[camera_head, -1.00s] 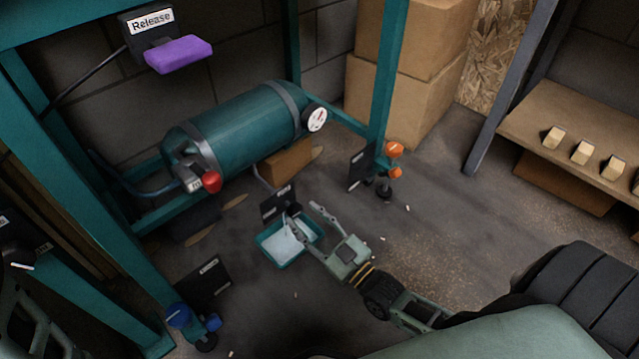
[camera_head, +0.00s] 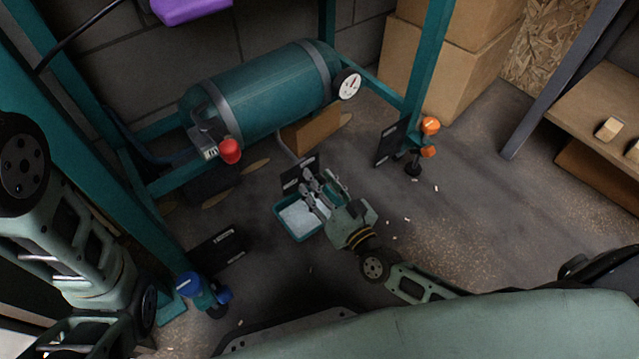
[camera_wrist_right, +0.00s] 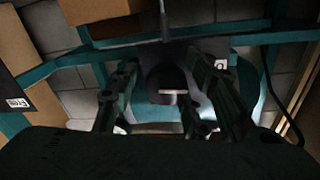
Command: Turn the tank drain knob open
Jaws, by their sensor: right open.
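The teal tank (camera_head: 262,95) lies on its side on a low frame. A thin drain pipe (camera_head: 284,148) comes down from its underside, near a black label plate (camera_head: 300,174). My right gripper (camera_head: 322,182) is open beside this plate, above a small tray. In the right wrist view a dark rounded knob (camera_wrist_right: 166,78) with a pale bar shows between the open fingers of this gripper (camera_wrist_right: 165,100); I cannot tell whether they touch it. In the head view the gripper hides the knob. My left arm is at the left edge, its gripper out of sight.
A teal tray (camera_head: 296,236) with a pale inside lies on the floor. The tank has a red knob (camera_head: 230,151) and a round gauge (camera_head: 347,84). Orange valves (camera_head: 430,126) stand to the right, a blue one (camera_head: 190,285) lower left. Floor at right is mostly clear.

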